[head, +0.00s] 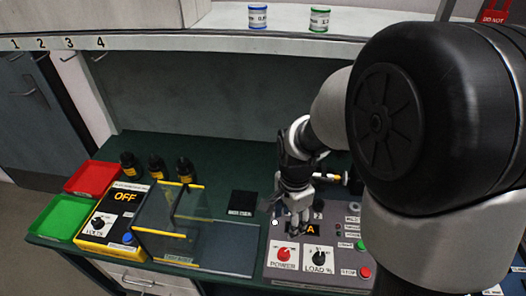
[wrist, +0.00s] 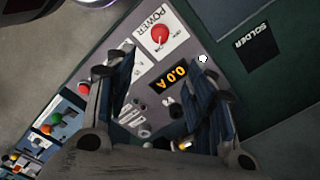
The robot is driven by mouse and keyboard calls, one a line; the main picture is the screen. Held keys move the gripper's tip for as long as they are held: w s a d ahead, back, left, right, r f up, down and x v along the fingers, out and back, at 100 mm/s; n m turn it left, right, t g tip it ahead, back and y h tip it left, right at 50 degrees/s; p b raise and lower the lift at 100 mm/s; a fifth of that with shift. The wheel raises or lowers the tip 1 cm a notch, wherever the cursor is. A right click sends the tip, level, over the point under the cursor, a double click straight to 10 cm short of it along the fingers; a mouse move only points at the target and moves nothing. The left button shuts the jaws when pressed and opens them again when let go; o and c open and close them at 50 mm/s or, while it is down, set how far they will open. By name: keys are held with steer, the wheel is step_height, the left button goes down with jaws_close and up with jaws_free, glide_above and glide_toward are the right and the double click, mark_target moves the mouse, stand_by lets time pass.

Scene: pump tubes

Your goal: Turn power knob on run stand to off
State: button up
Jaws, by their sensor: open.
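The run stand (head: 307,265) is a grey panel at the front right of the green bench in the head view. Its red POWER knob (head: 285,254) sits on a white plate at the panel's front left. In the wrist view the red POWER knob (wrist: 160,34) shows at the upper middle, beyond my fingertips. My gripper (head: 298,222) is open and empty above the display, behind the knob in the head view. In the wrist view my gripper (wrist: 163,75) has its fingers spread either side of the 0.0 A display (wrist: 174,77). I cannot read the knob's exact pointer direction.
Beside the knob are the LOAD % dial (head: 318,259), a green button (head: 361,245) and a red STOP button (head: 365,272). A clear-walled guard (head: 165,233), yellow OFF unit (head: 110,225), red tray (head: 92,177) and green tray (head: 60,217) stand left. My arm covers the right side.

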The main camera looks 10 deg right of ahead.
mark_target(284, 252)
step_height(284, 252, down, 18)
steer(key=b, duration=0.5)
steer(key=shift+c, duration=0.5)
steer(key=c, duration=1)
